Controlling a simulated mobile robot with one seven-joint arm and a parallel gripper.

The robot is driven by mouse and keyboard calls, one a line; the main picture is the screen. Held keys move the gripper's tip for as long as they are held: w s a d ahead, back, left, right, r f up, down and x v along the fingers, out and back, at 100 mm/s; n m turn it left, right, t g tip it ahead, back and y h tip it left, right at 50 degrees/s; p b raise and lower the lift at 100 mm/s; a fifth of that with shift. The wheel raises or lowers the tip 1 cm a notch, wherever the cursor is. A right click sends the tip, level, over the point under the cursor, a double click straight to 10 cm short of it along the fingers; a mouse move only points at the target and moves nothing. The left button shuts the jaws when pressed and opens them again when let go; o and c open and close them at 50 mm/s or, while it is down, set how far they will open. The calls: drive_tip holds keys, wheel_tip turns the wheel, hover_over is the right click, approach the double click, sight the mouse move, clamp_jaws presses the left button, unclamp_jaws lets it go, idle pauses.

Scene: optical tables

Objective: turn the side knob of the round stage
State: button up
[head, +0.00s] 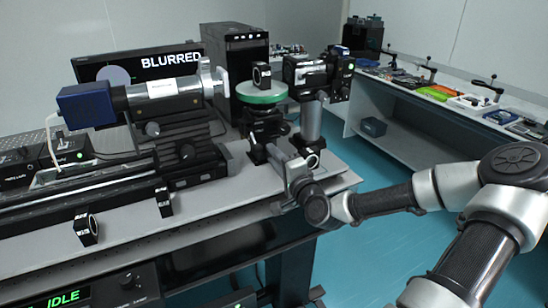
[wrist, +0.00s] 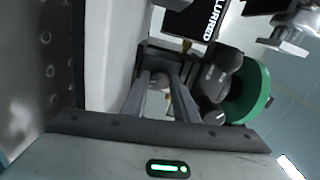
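The round stage (head: 262,112) is a black mount under a green disc (head: 262,93) with a small black ring-shaped part on top. It stands on the near table, right of the metal cylinder. In the wrist view the green disc (wrist: 259,98) is at the right, partly hidden by dark stage parts (wrist: 218,80). My gripper (head: 264,151) is low in front of the stage.
A metal cylinder (head: 165,88) with a blue box lies left of the stage. A black post-mounted device (head: 312,75) stands close on its right. A monitor (head: 165,62) behind reads "BLURRED". Two small mounts (head: 87,228) sit at the table's front left.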

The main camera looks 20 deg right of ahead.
drive_tip(key=o, duration=0.3)
drive_tip(key=shift+s, duration=0.1)
drive_tip(key=s, duration=0.6)
drive_tip(key=s+p, duration=0.1)
drive_tip(key=s, duration=0.3)
drive_tip(key=shift+d, duration=0.3)
drive_tip(key=s+p, duration=0.7)
drive_tip(key=p, duration=0.1)
drive_tip(key=shift+s+f, duration=0.1)
